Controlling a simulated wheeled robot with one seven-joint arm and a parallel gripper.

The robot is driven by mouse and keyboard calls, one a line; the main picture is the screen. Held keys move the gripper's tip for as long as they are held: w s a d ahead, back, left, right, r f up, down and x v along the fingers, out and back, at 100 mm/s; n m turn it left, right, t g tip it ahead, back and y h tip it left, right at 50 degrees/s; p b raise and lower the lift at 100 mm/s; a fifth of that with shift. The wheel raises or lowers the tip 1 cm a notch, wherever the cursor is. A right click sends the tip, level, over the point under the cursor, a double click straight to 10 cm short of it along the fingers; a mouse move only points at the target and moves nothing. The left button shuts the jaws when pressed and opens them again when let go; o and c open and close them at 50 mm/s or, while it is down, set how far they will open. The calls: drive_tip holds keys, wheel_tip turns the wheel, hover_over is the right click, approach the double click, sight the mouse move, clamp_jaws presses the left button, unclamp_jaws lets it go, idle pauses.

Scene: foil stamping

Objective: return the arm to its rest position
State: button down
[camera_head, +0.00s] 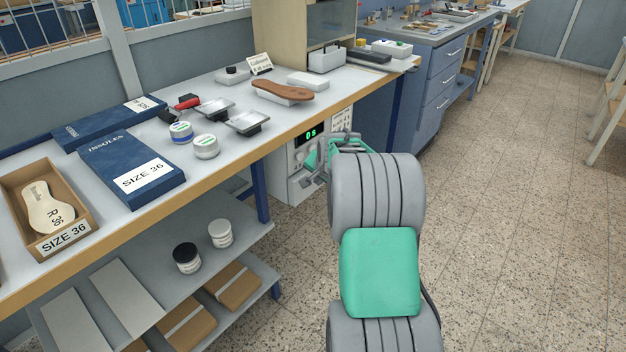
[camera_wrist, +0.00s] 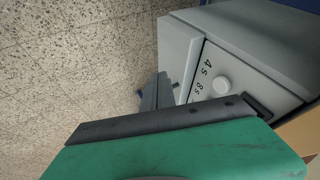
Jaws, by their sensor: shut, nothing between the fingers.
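My arm reaches forward over the floor to the right of the workbench in the head view. My gripper (camera_head: 322,161) is partly hidden behind my arm's links, close in front of the light grey machine (camera_head: 297,185). The machine stands below the bench and its display reads "0 s". In the wrist view my gripper's dark fingers (camera_wrist: 160,93) are shut and empty, beside the machine's front panel with a round knob (camera_wrist: 221,85) and time marks. I cannot tell whether they touch the machine.
The workbench (camera_head: 224,131) holds blue insole boxes (camera_head: 105,150), an open box with an insole, tins, trays and a brown sole (camera_head: 283,90). A lower shelf (camera_head: 150,252) carries jars and boxes. Blue drawers (camera_head: 437,90) stand behind. The floor at right (camera_head: 520,210) is clear.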

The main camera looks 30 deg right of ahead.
drive_tip(key=s+a+r+n+g+y+p, duration=0.1)
drive_tip(key=s+a+r+n+p, duration=0.3)
drive_tip(key=s+a+r+p, duration=0.5)
drive_tip(key=s+a+r+n+g+y+p, duration=0.1)
drive_tip(key=s+a+r+n+p, duration=0.3)
drive_tip(key=a+r, duration=0.8)
drive_tip(key=s+a+r+n+g+p, duration=0.1)
drive_tip(key=s+a+p, duration=0.3)
drive_tip(key=s, duration=0.4)
drive_tip(key=s+a+r+n+p, duration=0.4)
drive_tip(key=s, duration=0.3)
drive_tip(key=shift+s+a+g, duration=0.2)
drive_tip(key=shift+s+g, duration=0.15)
drive_tip(key=shift+g, duration=0.05)
